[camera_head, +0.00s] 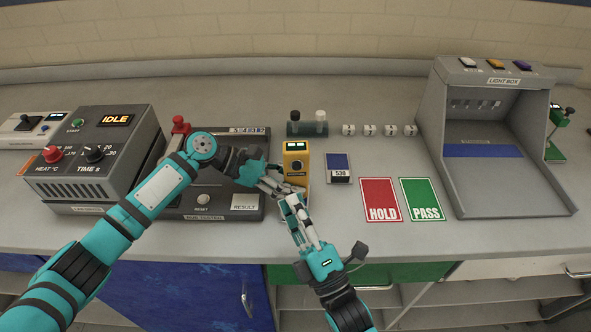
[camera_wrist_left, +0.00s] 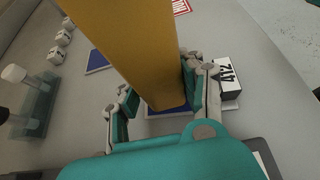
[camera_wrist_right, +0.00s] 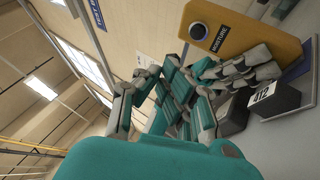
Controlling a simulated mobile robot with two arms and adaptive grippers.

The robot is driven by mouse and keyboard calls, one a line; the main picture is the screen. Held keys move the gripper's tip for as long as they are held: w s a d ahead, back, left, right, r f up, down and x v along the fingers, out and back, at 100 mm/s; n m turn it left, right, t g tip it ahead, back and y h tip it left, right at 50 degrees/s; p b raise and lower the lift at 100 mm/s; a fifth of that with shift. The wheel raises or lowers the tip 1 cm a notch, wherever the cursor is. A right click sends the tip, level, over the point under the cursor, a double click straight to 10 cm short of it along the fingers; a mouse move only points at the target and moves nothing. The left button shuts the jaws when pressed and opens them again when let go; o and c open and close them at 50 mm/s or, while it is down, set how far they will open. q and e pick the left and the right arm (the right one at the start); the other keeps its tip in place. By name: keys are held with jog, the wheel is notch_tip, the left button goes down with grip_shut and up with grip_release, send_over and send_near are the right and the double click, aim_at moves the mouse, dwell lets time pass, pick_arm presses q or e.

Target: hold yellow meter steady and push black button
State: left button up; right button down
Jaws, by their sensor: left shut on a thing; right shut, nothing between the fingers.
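The yellow meter (camera_head: 296,157) stands upright on the bench, with a small display at its top and a round black button (camera_head: 297,165) on its front face. In the right wrist view the button (camera_wrist_right: 197,31) shows above the word MOISTURE. My left gripper (camera_head: 283,186) is shut on the lower part of the meter, with fingers on both sides of it in the left wrist view (camera_wrist_left: 160,92). My right gripper (camera_head: 290,196) is shut and empty, just in front of the meter and below the button. I see no contact with the button.
A block marked 412 (camera_wrist_left: 230,80) is close beside the left fingers. A blue sample card marked 530 (camera_head: 339,167) lies right of the meter, then red HOLD (camera_head: 380,199) and green PASS (camera_head: 422,199) mats. The light box (camera_head: 490,180) is at right, the IDLE dryer (camera_head: 105,150) at left.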

aim_at(294, 182)
jog(key=shift+w+a, duration=0.15)
jog(key=shift+w, duration=2.6)
jog(key=shift+w, duration=0.1)
jog(key=shift+w, duration=0.35)
jog(key=shift+s, duration=0.5)
jog(key=s, duration=0.6)
